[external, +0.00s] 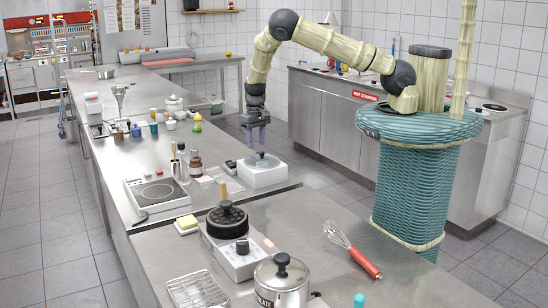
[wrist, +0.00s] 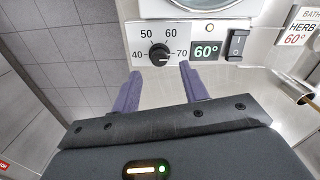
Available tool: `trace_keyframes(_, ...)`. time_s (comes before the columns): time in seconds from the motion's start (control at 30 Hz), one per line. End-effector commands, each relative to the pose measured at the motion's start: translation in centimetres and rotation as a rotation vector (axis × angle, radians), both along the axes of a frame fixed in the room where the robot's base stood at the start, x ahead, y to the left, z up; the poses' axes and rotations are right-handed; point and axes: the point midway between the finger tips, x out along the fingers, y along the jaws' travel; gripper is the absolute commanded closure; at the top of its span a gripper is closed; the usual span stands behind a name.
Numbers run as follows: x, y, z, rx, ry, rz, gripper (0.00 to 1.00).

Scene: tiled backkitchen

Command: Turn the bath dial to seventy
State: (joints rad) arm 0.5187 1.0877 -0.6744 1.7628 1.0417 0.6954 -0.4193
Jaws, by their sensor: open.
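The bath (external: 262,178) is a white box with a round lid on the steel counter. In the wrist view its front panel (wrist: 215,32) carries a black round dial (wrist: 159,54) marked 40, 50, 60 and 70. A pale pointer line on the dial seems to lie toward the 70 side, but it is small. The green display (wrist: 206,51) reads 60°. My gripper (wrist: 160,70) is open and empty, its purple fingertips either side of the dial in the picture; contact cannot be told. In the external view my gripper (external: 257,140) points down behind the bath.
A black rocker switch (wrist: 237,44) sits right of the display. A card (wrist: 300,27) reading BATH HERB 60° stands farther right. Bottles (external: 195,164) and a hot plate (external: 156,192) stand left of the bath. Floor shows beyond the counter edge.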

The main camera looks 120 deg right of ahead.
Motion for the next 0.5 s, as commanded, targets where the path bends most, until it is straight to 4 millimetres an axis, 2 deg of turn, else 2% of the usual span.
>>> trace_keyframes(0.2,-0.1,0.0,-2.9,0.002,0.002,-0.002,0.56)
trace_keyframes(0.33,-0.1,0.0,-3.9,0.001,0.001,-0.002,0.56)
trace_keyframes(0.5,0.0,0.0,-4.2,0.0,0.0,-0.001,0.56)
